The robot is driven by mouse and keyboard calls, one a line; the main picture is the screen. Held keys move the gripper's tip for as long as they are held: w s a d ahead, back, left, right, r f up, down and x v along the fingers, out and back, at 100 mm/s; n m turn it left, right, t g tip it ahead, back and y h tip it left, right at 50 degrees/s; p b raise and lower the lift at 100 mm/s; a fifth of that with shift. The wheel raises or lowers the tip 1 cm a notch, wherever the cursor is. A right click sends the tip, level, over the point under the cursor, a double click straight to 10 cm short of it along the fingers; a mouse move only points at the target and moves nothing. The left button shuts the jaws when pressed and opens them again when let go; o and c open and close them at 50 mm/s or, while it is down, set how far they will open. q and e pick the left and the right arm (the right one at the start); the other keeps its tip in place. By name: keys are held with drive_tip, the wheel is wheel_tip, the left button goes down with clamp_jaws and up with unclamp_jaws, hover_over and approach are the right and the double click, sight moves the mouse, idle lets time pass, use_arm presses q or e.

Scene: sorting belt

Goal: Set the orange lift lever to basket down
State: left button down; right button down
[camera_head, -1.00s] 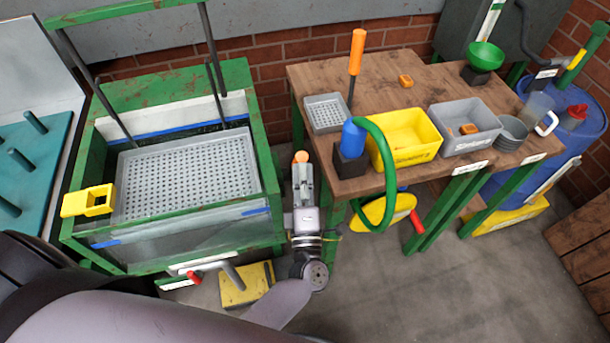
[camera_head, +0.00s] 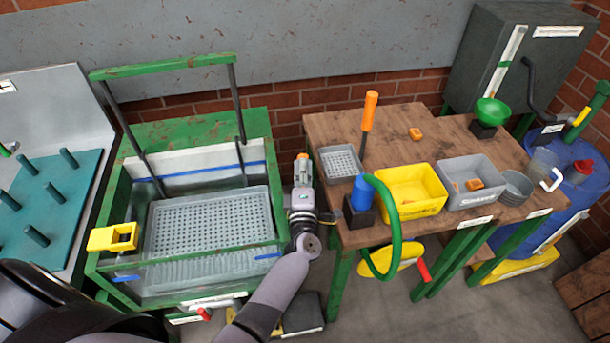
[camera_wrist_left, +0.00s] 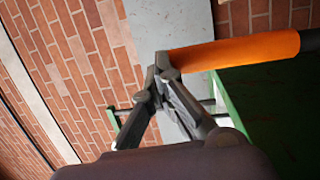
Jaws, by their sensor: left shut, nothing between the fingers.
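The orange lift lever shows in the wrist view as a long orange handle (camera_wrist_left: 240,52) with a dark rod at its right end. In the head view only a small orange tip (camera_head: 302,156) shows beyond my left gripper (camera_head: 302,172), which hides the rest. My left gripper is shut and empty, its fingertips (camera_wrist_left: 163,68) against or just beside the handle's near end; contact is unclear. The grey perforated basket (camera_head: 205,215) sits low inside the green-framed tank (camera_head: 262,135), left of the gripper. My right gripper is not in view.
The wooden bench (camera_head: 340,118) stands close right of my left gripper. A yellow block (camera_head: 113,238) sits on the tank's left rim.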

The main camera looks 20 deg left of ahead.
use_arm(q)
drive_tip(key=shift+w+a+r, duration=0.15)
drive_tip(key=shift+r, duration=0.25)
drive_tip(key=shift+w+a+r, duration=0.15)
drive_tip(key=shift+r, duration=0.25)
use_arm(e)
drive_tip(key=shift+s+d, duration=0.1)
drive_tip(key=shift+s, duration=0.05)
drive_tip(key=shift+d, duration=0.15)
use_arm(q)
drive_tip(key=f+v, duration=0.1)
drive_tip(key=v, duration=1.2)
drive_tip(key=shift+f, duration=0.25)
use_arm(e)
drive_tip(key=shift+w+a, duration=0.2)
use_arm(q)
drive_tip(key=shift+w, duration=0.15)
